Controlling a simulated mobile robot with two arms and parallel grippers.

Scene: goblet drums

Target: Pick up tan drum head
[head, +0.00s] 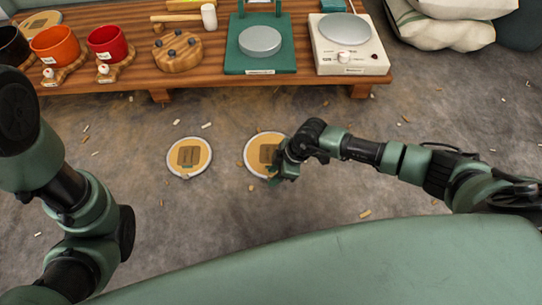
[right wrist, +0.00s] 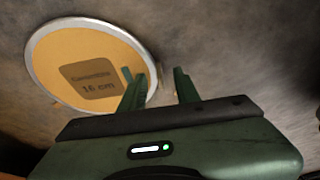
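Two round tan drum heads with pale rims and brown labels lie flat on the grey floor. One tan drum head (head: 182,168) is on the left in the head view; the other tan drum head (head: 257,141) is to its right. My right gripper (head: 276,178) is at the near right edge of the right one and covers part of it. In the right wrist view a tan drum head (right wrist: 62,48) with a label reading "16 cm" lies beyond the open, empty fingers (right wrist: 158,88). The left finger overlaps its edge in the picture. Contact cannot be told. My left gripper is out of view.
A low wooden table (head: 200,75) stands at the back with an orange pot (head: 55,46), a red pot (head: 107,42), a green press (head: 259,68) and a white scale (head: 350,60). Cushions (head: 445,30) lie back right. Small chips litter the otherwise clear floor.

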